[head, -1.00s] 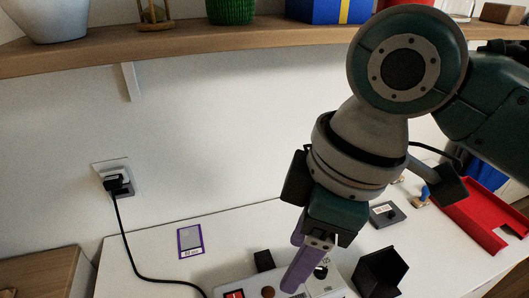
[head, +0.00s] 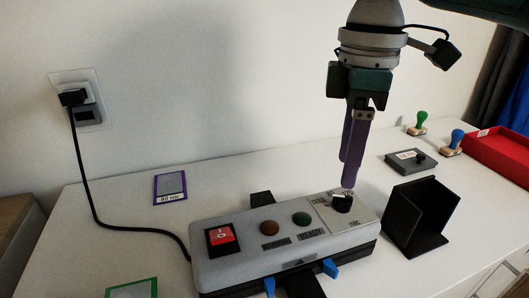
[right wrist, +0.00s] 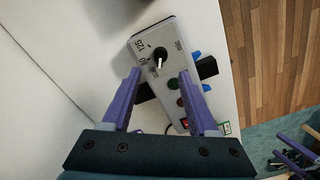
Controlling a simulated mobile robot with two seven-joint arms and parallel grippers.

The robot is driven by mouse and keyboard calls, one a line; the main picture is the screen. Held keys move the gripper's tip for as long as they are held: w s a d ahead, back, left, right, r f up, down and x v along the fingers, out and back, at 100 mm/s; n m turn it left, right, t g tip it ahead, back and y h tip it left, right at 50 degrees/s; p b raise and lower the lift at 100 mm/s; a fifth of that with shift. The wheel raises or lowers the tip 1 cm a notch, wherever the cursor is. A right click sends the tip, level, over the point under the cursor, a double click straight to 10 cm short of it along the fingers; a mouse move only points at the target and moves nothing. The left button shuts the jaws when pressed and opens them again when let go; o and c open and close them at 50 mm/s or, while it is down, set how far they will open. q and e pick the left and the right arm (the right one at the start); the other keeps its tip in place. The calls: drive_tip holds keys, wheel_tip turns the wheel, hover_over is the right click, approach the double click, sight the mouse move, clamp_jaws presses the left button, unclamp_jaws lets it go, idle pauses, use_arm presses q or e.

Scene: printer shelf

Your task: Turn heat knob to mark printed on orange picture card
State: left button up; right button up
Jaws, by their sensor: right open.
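The heat knob (head: 342,203) is black with a white pointer and sits on the printed dial plate at the right end of the grey laminator-like machine (head: 215,265). The right wrist view also shows the knob (right wrist: 157,60), with printed marks around it. My right gripper (head: 347,174) has purple fingers pointing down just above and behind the knob. Its fingers are open, and in the right wrist view (right wrist: 160,84) the knob shows between and beyond them. Purple fingers of my left gripper (right wrist: 297,148) seem to show at the lower right there. No orange card is visible.
A purple-bordered card (head: 170,187) and a green-bordered card (head: 133,290) lie on the white table. A black open holder (head: 420,215) stands close right of the machine. An ink pad (head: 409,162), stamps (head: 418,126) and a red tray (head: 497,150) are behind. A cord runs to the wall socket.

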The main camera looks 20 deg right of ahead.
sight(340, 196)
wheel_tip(340, 196, down, 6)
drive_tip(key=shift+b, duration=0.45)
clamp_jaws()
idle(0.4)
